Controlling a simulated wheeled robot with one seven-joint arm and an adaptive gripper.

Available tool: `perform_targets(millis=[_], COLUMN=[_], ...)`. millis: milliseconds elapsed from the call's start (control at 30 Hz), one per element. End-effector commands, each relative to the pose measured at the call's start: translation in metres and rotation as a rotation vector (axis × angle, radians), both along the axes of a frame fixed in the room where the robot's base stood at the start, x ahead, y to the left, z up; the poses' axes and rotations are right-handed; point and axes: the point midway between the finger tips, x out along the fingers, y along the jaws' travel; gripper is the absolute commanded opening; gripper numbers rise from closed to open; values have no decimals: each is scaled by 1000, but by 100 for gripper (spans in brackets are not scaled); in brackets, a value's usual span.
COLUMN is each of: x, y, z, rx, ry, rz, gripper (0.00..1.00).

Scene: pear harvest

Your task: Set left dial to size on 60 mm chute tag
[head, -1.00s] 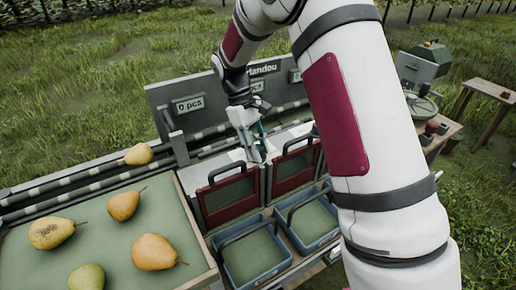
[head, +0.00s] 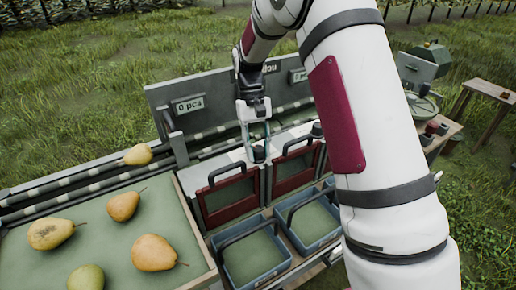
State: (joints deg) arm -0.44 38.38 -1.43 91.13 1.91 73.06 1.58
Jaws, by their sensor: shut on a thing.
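The left dial (head: 259,154) is a small dark knob on the pale top behind the left red-framed chute gate (head: 228,193). My gripper (head: 257,146) points down over it, with its fingers closed around the knob. The dial's pointer and scale are too small to read. A second dark dial (head: 316,130) stands behind the right red-framed gate (head: 296,168). I cannot make out a 60 mm tag; the left sign (head: 189,106) on the grey back panel reads "0 pcs", and a similar sign (head: 300,75) is partly covered by my arm.
Two blue crates with handles, left (head: 226,270) and right (head: 290,236), stand below the gates. Several pears lie on the green tray (head: 105,258) at left, and one pear (head: 138,154) sits on the rollers. A side bench (head: 448,133) stands at right.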

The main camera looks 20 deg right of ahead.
Motion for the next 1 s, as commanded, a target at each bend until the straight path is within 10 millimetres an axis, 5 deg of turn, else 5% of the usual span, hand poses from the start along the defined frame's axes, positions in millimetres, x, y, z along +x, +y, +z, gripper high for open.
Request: perform_targets(millis=[400, 433, 467, 833, 1000], x=[1, 1, 2, 2, 11], y=[0, 0, 0, 0, -1], z=[1, 1, 1, 3, 22], rx=[1, 1, 1, 0, 0], ry=[-6, -6, -6, -4, -6], rz=[-8, -8, -8, -7, -7], gripper=[3, 33, 39, 39, 39])
